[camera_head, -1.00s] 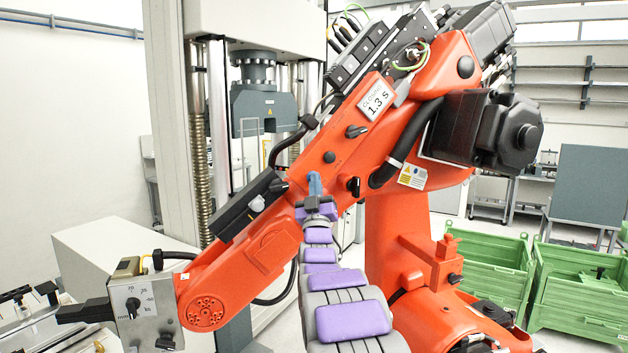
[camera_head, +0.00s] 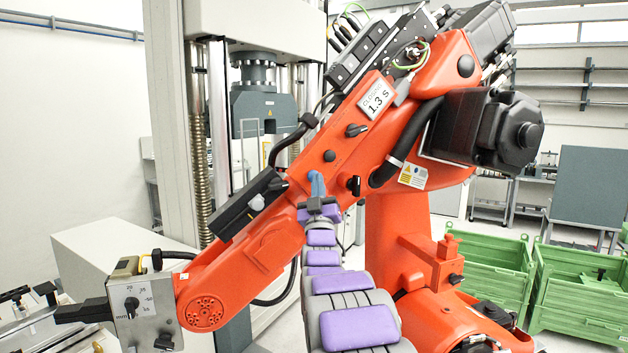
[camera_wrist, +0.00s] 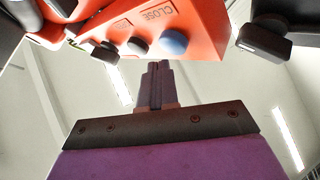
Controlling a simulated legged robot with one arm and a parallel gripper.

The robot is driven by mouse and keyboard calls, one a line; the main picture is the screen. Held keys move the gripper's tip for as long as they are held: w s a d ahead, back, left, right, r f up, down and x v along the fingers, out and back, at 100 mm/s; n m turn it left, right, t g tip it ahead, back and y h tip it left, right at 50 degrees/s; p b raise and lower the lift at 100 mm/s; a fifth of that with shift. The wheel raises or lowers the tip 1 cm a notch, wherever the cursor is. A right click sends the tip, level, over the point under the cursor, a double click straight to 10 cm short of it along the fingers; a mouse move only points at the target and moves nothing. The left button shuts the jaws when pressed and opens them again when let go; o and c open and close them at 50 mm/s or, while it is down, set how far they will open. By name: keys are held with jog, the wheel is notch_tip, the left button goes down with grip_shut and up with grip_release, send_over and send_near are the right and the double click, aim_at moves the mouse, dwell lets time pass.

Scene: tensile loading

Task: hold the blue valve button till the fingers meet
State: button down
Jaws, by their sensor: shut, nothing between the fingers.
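The blue valve button (camera_wrist: 173,42) is on an orange panel (camera_wrist: 203,30) at the top of the wrist view. A dark round button (camera_wrist: 138,45) sits to its left, near a "CLOSE" label. My gripper (camera_wrist: 157,66) is shut and empty; its tips show just below and left of the blue button, apart from it in the picture.
The orange arm's grey end box (camera_head: 145,305) and black jaws (camera_head: 82,312) are at lower left. Black knobs (camera_head: 354,186) stick out near my gripper. A testing frame (camera_head: 262,108) stands behind. Green crates (camera_head: 582,290) stand at right.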

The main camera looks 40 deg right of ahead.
jog(key=shift+s+a+r+b, duration=0.1)
jog(key=shift+s+a+b, duration=0.25)
jog(key=shift+s, duration=0.45)
jog(key=shift+s+a+f+b, duration=0.15)
jog(key=shift+s+b, duration=0.25)
jog(key=shift+s, duration=0.45)
jog(key=shift+s+a+r+b, duration=0.15)
jog(key=shift+s+a+b, duration=0.2)
jog(key=shift+s, duration=0.45)
